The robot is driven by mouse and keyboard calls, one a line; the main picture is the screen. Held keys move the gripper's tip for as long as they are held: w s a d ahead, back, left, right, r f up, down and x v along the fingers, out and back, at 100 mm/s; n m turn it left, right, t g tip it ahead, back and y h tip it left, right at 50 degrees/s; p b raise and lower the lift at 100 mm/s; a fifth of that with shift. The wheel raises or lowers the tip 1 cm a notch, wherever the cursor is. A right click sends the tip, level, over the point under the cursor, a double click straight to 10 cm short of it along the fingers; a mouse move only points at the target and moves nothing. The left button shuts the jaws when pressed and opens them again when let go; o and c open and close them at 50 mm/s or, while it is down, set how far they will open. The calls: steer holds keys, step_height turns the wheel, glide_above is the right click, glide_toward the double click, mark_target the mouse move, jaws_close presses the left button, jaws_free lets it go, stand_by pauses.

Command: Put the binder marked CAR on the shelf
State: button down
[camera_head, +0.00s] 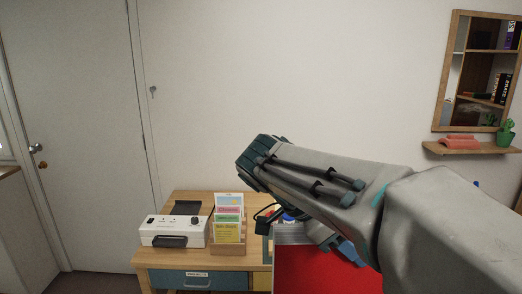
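I cannot make out a binder marked CAR. A mirror (437,70) on the right wall reflects a brown shelf unit (480,68) with a purple binder (511,36) and several dark binders (501,88); their labels are too small to read. My arm crosses the picture from the lower right to the centre. Grey and blue parts beneath it (343,248) may belong to my gripper. Its fingertips cannot be made out, and whether it holds anything is hidden.
A wooden desk (150,257) carries a white device (174,231) and a leaflet holder (229,248). A red surface with a grey rim (320,275) lies below my arm. A small wall shelf (470,150) holds red cloth (460,142) and a cactus (505,133). A door (75,130) stands left.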

steer(key=w+d+f+n+t+y, duration=0.1)
steer(key=w+d+f+n+t, duration=0.2)
steer(key=w, duration=0.5)
steer(key=w+d+f+n+t, duration=0.25)
steer(key=w+f, duration=0.25)
steer(key=w, duration=0.3)
steer(key=w+a+f+n+t+y, duration=0.1)
steer(key=f+n, duration=0.3)
steer(key=f, duration=0.4)
steer(key=w+a+f+n+t+y, duration=0.2)
steer(key=a+f+n+y, duration=0.2)
steer(key=f, duration=0.5)
steer(key=shift+a+n, duration=0.3)
steer(key=shift+n, duration=0.25)
steer(key=shift+a, duration=0.1)
stand_by(0.9)
